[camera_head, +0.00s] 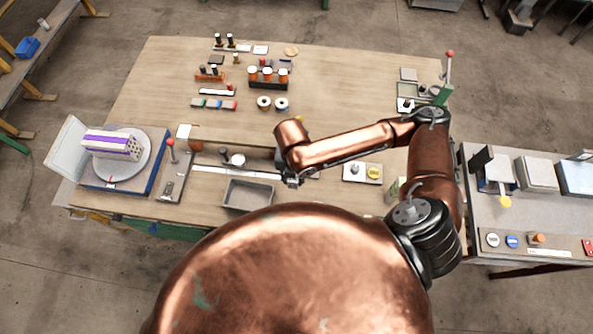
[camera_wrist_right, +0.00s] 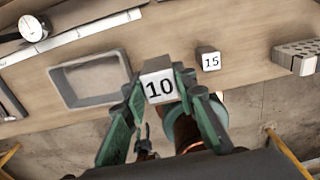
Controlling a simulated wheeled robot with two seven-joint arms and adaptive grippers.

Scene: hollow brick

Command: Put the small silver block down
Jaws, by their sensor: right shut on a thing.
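My right gripper (camera_wrist_right: 162,84) is shut on a small silver block (camera_wrist_right: 158,89) with a white face marked "10", one green finger on each side of it. I cannot tell whether the block touches the bench. In the head view the right gripper (camera_head: 291,181) is over the front part of the wooden bench (camera_head: 345,85), just right of a grey tray (camera_head: 247,194); the block is not clear there. My left gripper is not in view.
The tray also shows left of the block in the wrist view (camera_wrist_right: 92,78). A perforated brick (camera_wrist_right: 296,55) is at the right there. A hollow block with a purple stripe (camera_head: 113,145) sits on a turntable at left. The bench's middle (camera_head: 215,125) is mostly bare.

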